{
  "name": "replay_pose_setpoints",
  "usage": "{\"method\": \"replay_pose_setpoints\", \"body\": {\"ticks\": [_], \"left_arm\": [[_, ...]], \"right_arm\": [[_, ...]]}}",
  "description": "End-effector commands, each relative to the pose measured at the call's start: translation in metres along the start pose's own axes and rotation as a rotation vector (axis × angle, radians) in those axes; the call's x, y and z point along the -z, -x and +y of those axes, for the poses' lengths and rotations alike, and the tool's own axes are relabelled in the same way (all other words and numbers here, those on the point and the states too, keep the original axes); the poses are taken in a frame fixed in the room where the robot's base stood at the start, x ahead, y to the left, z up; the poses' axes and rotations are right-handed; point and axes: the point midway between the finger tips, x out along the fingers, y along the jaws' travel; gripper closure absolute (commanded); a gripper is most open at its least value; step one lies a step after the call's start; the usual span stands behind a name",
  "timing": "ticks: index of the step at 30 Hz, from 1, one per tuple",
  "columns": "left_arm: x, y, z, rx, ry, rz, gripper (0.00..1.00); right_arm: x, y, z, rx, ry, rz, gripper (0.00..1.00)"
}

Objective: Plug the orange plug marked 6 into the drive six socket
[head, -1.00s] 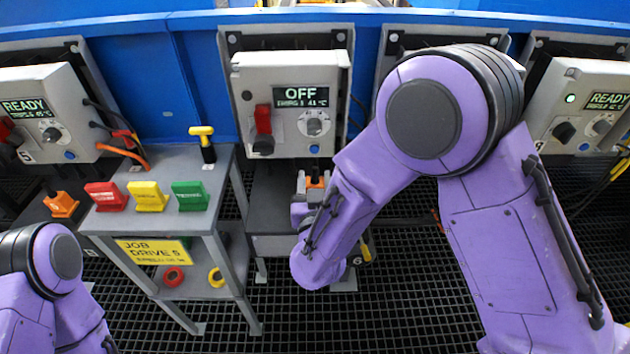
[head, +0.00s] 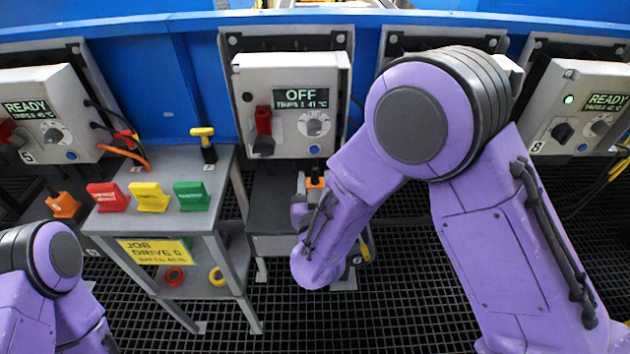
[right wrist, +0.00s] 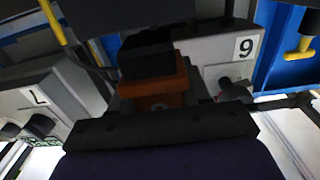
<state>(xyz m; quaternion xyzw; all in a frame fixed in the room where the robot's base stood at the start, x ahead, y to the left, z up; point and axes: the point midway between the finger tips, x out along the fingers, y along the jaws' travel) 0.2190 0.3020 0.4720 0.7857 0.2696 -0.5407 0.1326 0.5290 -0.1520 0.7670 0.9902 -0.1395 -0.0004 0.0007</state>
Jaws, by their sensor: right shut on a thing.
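The orange plug (head: 315,182) is in my right gripper (head: 308,196), below the front of the middle drive cabinet (head: 292,78), whose display reads OFF. The gripper is shut on the plug and partly hidden by my purple forearm. In the right wrist view, the orange plug (right wrist: 155,95) with its black end fills the middle in front of the jaws. A grey cabinet face (right wrist: 205,50) behind it bears a label that reads 6 upside down. The socket itself is not clearly visible, and I cannot tell whether the plug touches it. My left gripper is out of view.
A grey side table (head: 168,225) holds red (head: 108,197), yellow (head: 150,197) and green (head: 191,196) blocks and a yellow-handled tool (head: 203,142). Another orange plug (head: 62,204) stands at the left. READY cabinets flank both sides. Dark grating floor is open in front.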

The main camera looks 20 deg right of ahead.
Motion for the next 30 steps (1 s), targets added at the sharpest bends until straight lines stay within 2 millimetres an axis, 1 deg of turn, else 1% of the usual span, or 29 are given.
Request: {"method": "replay_pose_setpoints", "body": {"ticks": [8,30], "left_arm": [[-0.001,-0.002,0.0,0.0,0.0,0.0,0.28],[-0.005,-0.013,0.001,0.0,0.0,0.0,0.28]], "right_arm": [[-0.003,0.0,0.0,0.0,-0.001,0.001,0.88],[-0.022,0.0,0.0,0.0,0.0,0.001,0.88]]}}
